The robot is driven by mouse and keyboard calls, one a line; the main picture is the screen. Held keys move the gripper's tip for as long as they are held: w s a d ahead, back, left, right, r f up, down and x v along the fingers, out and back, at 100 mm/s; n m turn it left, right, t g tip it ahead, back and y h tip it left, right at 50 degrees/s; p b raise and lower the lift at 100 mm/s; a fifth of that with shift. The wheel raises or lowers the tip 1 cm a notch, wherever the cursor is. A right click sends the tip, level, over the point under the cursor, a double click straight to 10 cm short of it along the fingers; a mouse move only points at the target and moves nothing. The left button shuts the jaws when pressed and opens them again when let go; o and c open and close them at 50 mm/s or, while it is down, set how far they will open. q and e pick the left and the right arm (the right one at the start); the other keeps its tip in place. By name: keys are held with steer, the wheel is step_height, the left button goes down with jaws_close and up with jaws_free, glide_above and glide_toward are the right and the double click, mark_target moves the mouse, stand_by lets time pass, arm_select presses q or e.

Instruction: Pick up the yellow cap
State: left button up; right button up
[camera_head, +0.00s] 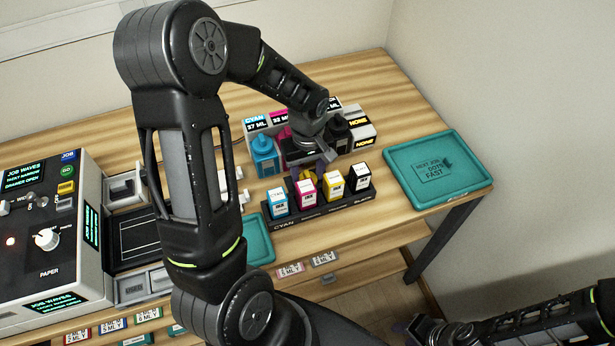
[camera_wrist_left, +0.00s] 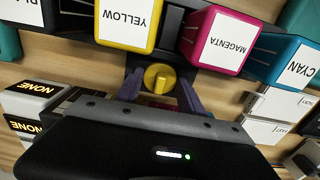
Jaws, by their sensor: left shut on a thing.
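The yellow cap (camera_wrist_left: 160,76) is a small round knob with a ridge across its top, in the middle of the left wrist view. My left gripper (camera_wrist_left: 159,91) is shut on it, with one purple finger on each side. The yellow ink bottle (camera_head: 333,186) stands in the black rack (camera_head: 312,214). My right gripper (camera_head: 425,329) is low at the right, away from the table; its finger gap is unclear.
Cyan (camera_head: 278,203), magenta (camera_head: 307,193) and black (camera_head: 359,178) ink bottles share the rack. A teal tray (camera_head: 472,178) lies right; the printer (camera_head: 45,240) stands left.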

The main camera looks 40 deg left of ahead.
mark_target(307, 174)
arm_select(q)
steer(key=c, duration=0.4)
steer(key=shift+r, duration=0.1)
step_height(307, 174, up, 10)
steer(key=shift+f+b, duration=0.1)
steer(key=shift+b, duration=0.45)
stand_by(0.3)
steer(key=w+a+r+p, duration=0.4)
steer(key=w+r+p, duration=0.2)
steer(key=w, duration=0.2)
